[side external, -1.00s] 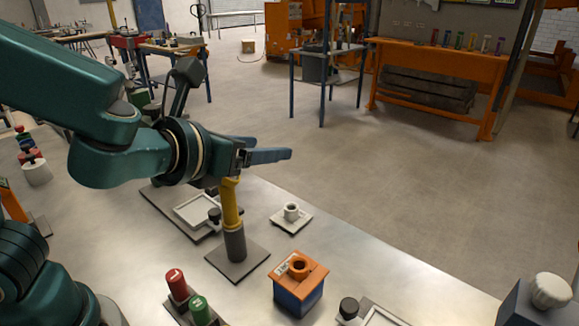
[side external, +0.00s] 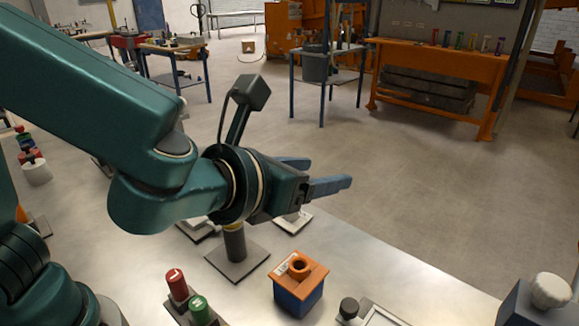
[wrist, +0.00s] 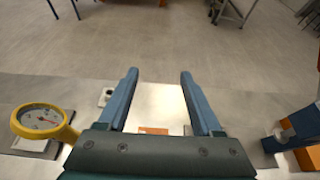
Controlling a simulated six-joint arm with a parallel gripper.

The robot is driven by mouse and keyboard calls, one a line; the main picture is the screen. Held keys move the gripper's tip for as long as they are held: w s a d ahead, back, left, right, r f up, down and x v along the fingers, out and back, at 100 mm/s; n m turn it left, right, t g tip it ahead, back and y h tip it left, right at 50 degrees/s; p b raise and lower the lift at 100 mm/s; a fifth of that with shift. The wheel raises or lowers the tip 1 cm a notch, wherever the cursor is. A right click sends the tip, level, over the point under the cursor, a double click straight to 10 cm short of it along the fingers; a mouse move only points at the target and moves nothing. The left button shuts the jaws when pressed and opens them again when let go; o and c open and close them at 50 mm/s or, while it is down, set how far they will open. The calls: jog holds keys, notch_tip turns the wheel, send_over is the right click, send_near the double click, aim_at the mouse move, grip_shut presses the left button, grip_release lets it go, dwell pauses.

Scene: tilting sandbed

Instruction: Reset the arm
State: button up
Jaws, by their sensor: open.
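My gripper (side external: 329,172) is held above the metal table, with its two blue fingers pointing right toward the table's far edge. The fingers are spread apart with nothing between them. In the wrist view, the gap between the fingertips (wrist: 159,73) is empty, with the table and the floor beyond it. My wrist hides most of a yellow dial gauge in the side view. The gauge (wrist: 42,121) shows whole in the wrist view, left of my fingers, apart from them.
A grey post on a plate (side external: 236,248) stands below my wrist. An orange-topped blue box (side external: 299,290) stands right of it. Red (side external: 177,284) and green (side external: 200,309) cylinders are at the front. A white knob (side external: 551,290) is at far right. Open floor lies beyond the table.

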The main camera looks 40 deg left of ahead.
jog(key=w+a+r+n+y, duration=0.1)
jog(key=a+r+n+y, duration=0.25)
jog(key=a, duration=0.45)
jog(key=s+a+f+n+g+y, duration=0.1)
jog(key=s+a+f+n+g, duration=0.1)
jog(key=s+a+n, duration=0.35)
jog(key=s+a+f+n+g+y, duration=0.1)
jog(key=s+a+n+g, duration=0.1)
jog(key=a+n, duration=0.5)
jog(key=s+d+f+n+g+h, duration=0.2)
jog(key=s+d+n, duration=0.1)
jog(key=n, duration=0.7)
jog(key=s+d+f+n+g+h, duration=0.1)
jog(key=s+d+f+n+h, duration=0.2)
jog(key=s+n, duration=0.3)
jog(key=d+n, duration=0.1)
jog(key=n, duration=0.3)
jog(key=shift+s+d+g, duration=0.25)
jog(key=shift+d+g, duration=0.05)
jog(key=shift+g, duration=0.1)
